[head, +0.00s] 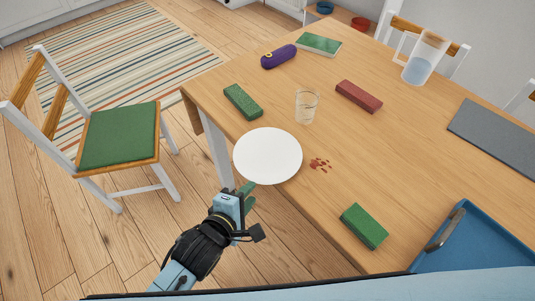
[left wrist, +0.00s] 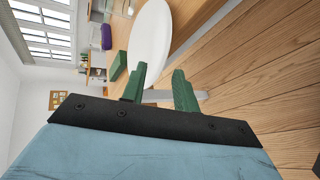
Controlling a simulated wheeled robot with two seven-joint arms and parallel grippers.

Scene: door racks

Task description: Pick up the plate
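The white round plate (head: 267,155) lies flat on the wooden table at its near left edge, with its rim close to or slightly over that edge. My left gripper (head: 246,191) is just off the table edge, beside the near rim of the plate. In the left wrist view the plate (left wrist: 152,30) shows ahead of the fingers. The two green fingers of the gripper (left wrist: 159,75) are spread, with nothing visibly clamped between them. I cannot tell whether the rim lies between the fingertips. My right gripper is not in view.
A glass (head: 306,106), a green block (head: 243,101) and a red-brown spill (head: 320,165) are near the plate. Another green block (head: 364,226) and a blue tray (head: 470,245) lie to the right. A chair with a green seat (head: 118,135) stands left; floor between is clear.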

